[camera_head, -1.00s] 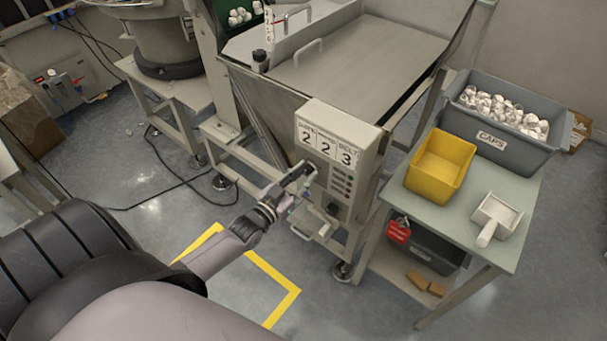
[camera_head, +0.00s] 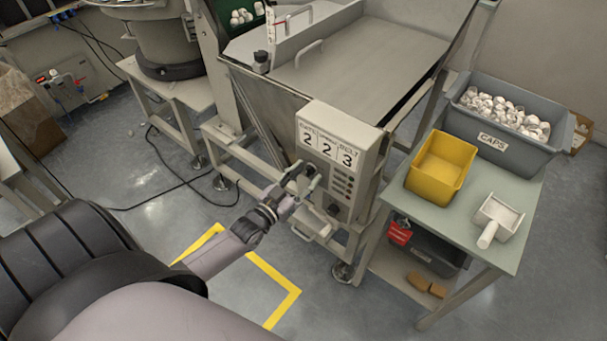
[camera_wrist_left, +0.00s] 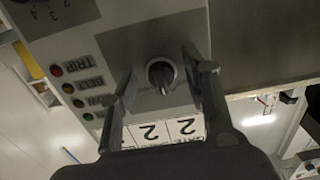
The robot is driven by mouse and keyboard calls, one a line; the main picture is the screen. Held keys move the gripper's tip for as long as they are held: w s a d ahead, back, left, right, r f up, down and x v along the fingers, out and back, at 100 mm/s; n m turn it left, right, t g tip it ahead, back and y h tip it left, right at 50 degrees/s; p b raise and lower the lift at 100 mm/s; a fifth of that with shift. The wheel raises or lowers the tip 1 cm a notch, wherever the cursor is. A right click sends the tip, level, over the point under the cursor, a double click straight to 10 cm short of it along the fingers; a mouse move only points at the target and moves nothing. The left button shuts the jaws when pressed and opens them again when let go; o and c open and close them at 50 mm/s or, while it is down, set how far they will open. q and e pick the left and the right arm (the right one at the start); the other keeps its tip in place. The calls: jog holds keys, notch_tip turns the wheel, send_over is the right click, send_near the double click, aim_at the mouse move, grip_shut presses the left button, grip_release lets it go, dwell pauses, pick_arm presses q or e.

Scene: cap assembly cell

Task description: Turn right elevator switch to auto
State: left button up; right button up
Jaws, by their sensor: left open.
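The grey control box (camera_head: 368,143) stands on the front of the hopper, with a top panel reading 2, 2, 3. In the left wrist view a dark round switch knob (camera_wrist_left: 160,73) with a raised bar sits on the panel face. My left gripper (camera_head: 304,177) is at the box's front face, below the number panel. In the wrist view the left gripper (camera_wrist_left: 166,76) is open, one finger on each side of the knob, with visible gaps. Its fingers and palm hide part of the panel. The knob's position label is not readable. My right gripper is not in view.
Indicator lamps (camera_wrist_left: 66,88) marked TRIP and BELT sit beside the knob. A numbered dial (camera_wrist_left: 52,18) is at the panel's corner. A table (camera_head: 452,219) with a yellow bin (camera_head: 441,163) and a grey caps bin (camera_head: 545,160) stands right of the box.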

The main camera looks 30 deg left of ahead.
pick_arm(q)
jog(key=s, duration=1.2)
jog(key=shift+a, duration=0.45)
jog(key=s+d+f+g+y, duration=0.1)
jog(key=s+f+g, duration=0.3)
jog(key=f, duration=0.9)
jog(key=s+d+f+g, duration=0.1)
jog(key=s+f+g, duration=0.35)
jog(key=f, duration=0.75)
jog(key=s+d+f+g, duration=0.4)
jog(key=s+f, duration=0.4)
jog(key=s, duration=0.4)
jog(key=s+d+f+m+g, duration=0.1)
jog(key=s+d+f+g, duration=0.2)
jog(key=s+f, duration=0.6)
jog(key=s+g, duration=0.1)
jog(key=s, duration=0.1)
jog(key=shift+s+d+f+m, duration=0.15)
jog(key=shift+s+d+m, duration=0.15)
jog(key=shift+s+d, duration=0.1)
jog(key=shift+g, duration=0.25)
